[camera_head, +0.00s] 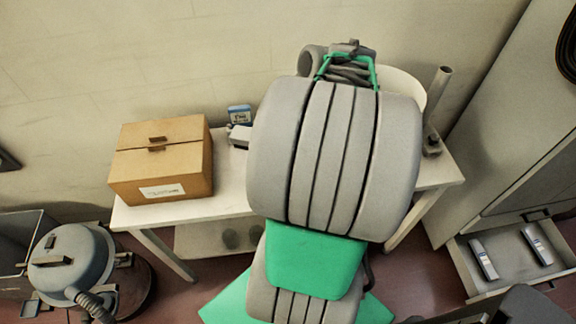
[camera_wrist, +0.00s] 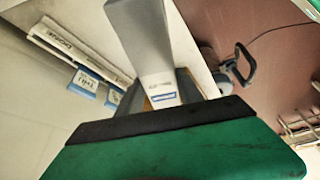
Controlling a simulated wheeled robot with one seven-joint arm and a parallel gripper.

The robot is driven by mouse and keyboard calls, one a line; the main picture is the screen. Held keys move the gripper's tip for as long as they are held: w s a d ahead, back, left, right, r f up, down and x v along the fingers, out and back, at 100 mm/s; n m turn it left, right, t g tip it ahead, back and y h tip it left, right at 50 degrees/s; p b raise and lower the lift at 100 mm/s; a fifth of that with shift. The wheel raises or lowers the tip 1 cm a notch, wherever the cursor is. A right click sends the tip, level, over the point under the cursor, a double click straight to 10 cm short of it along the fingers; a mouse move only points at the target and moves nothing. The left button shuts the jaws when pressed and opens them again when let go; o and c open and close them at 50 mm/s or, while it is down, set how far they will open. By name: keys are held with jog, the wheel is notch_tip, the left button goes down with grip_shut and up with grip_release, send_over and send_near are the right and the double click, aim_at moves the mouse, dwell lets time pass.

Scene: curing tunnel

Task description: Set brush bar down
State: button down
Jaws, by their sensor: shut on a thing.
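In the wrist view, the green body with a black front edge of my gripper (camera_wrist: 165,120) fills the bottom. A grey bar, which I take to be the brush bar (camera_wrist: 140,35), runs down from the top edge to this black edge, with a pale end and a small blue label. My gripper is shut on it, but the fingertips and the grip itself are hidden. In the head view my arm covers the middle of the white table (camera_head: 215,205) and hides most of the gripper area. I cannot tell whether the bar touches a surface.
A grey upright tube (camera_head: 438,95) stands at the right end. A vacuum cleaner (camera_head: 75,260) is at lower left. An open drawer (camera_head: 510,262) juts out at right.

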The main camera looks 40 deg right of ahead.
jog(key=s+d+f+n+g+y+b, duration=0.1)
jog(key=s+d+f+n+b, duration=0.2)
jog(key=s, duration=0.4)
jog(key=s+d+f+n+b, duration=0.1)
jog(key=s+d+f+n, duration=0.15)
jog(key=s+d, duration=0.3)
jog(key=shift+m, duration=0.45)
jog(key=w+a+f+p, duration=0.1)
jog(key=w+f, duration=0.3)
jog(key=w+a+f+p, duration=0.1)
jog(key=w+a+f, duration=0.1)
jog(key=w+f, duration=0.2)
jog(key=w+a+f+p, duration=0.1)
jog(key=w+f, duration=0.3)
jog(key=shift+w+a+f, duration=0.15)
jog(key=shift+w, duration=0.05)
jog(key=shift+f, duration=0.4)
jog(key=shift+f, duration=0.1)
jog(key=c, duration=0.8)
grip_release()
jog(key=shift+o, duration=0.2)
